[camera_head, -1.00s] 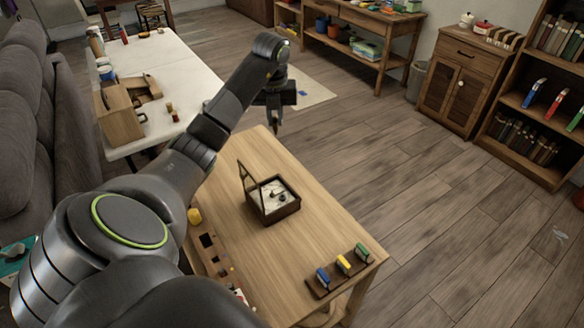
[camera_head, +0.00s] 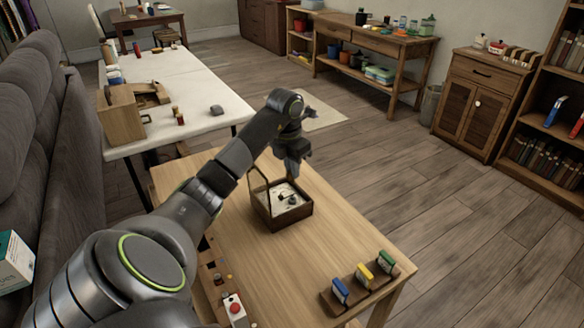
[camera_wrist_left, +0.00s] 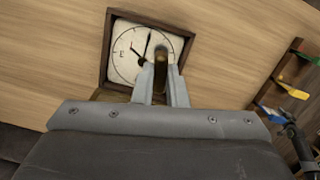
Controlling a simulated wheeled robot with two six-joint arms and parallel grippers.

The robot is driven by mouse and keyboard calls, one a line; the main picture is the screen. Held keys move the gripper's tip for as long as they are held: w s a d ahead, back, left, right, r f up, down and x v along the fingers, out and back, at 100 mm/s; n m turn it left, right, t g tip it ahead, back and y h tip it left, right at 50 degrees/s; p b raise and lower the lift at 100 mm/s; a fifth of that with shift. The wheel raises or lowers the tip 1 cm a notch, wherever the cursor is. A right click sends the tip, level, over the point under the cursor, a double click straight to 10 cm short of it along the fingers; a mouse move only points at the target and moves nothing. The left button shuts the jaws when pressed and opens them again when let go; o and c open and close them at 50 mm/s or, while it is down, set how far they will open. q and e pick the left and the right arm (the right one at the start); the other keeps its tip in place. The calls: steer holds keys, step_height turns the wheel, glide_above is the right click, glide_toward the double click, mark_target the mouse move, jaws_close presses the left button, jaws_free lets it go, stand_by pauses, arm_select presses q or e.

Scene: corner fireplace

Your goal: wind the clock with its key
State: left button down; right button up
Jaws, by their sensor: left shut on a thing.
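The clock (camera_head: 270,218) is a dark wooden box lying face up on the near wooden table, with its glazed lid standing open. In the left wrist view its white face (camera_wrist_left: 126,62) shows black marks and hands. My left gripper (camera_head: 293,172) is over the far part of the clock, pointing down. In the left wrist view its fingers (camera_wrist_left: 161,82) are shut on a small brass-brown piece (camera_wrist_left: 160,57), seemingly the key, in front of the face. I cannot tell whether its tip is in the face. My right gripper is in no view.
A rack (camera_head: 333,301) with blue, yellow and green pieces stands at the table's near right edge. A wooden holder (camera_head: 209,277) with a red button lies along the left edge. A white table (camera_head: 180,80) stands behind. The wood between clock and rack is clear.

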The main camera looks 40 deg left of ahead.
mark_target(292, 180)
arm_select(q)
steer(key=shift+s+d+f+m, duration=0.1)
steer(key=shift+s+d+m, duration=0.05)
steer(key=shift+m, duration=0.95)
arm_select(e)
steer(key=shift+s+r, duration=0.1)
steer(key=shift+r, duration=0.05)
arm_select(q)
steer(key=shift+f+b, duration=0.5)
steer(key=shift+f, duration=0.1)
steer(key=shift+f+b, duration=0.65)
steer(key=shift+f, duration=0.15)
steer(key=shift+f+b, duration=0.75)
steer(key=shift+f, duration=0.2)
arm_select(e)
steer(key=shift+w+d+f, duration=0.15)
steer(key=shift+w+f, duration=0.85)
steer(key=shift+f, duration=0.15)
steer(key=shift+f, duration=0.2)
arm_select(q)
steer(key=shift+f+b, duration=0.7)
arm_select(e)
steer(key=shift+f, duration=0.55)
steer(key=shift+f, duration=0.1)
